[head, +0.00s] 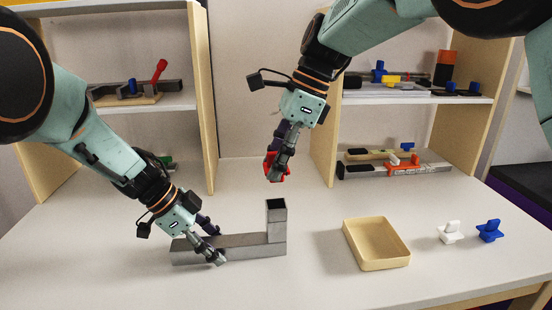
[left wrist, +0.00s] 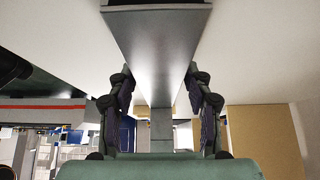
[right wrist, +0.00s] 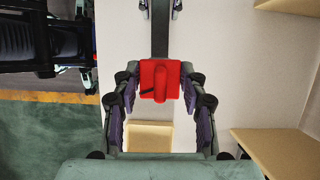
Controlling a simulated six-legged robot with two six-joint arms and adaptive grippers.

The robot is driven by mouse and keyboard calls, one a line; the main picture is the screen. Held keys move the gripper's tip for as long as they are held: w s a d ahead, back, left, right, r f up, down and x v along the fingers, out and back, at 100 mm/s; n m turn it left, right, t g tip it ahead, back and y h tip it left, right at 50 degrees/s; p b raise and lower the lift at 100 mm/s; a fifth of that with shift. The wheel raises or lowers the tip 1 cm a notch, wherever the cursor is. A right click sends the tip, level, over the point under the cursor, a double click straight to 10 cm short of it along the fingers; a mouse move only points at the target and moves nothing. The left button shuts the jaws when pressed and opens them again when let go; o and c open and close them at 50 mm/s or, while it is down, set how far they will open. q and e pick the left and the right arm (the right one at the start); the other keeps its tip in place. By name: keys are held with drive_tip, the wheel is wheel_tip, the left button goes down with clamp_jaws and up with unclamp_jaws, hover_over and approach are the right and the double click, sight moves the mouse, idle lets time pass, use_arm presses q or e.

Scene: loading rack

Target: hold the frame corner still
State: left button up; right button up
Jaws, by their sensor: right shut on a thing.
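The frame corner (head: 245,244) is a grey square metal tube lying on the table, with a short upright tube at its right end. My left gripper (head: 212,243) is low at the tube's left part, one finger on each side. In the left wrist view the tube (left wrist: 155,45) runs between the spread fingers (left wrist: 160,90), which do not look clamped on it. My right gripper (head: 277,168) is shut on a red piece (right wrist: 160,80) with a square plate and a knob. It holds this piece in the air above the upright tube.
A shallow tan tray (head: 377,262) stands right of the frame corner. A white piece (head: 450,232) and a blue piece (head: 489,231) stand further right. Shelves behind hold tools, including a red-handled one (head: 158,70). The front of the table is clear.

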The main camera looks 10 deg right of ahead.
use_arm(q)
drive_tip(key=shift+o, duration=1)
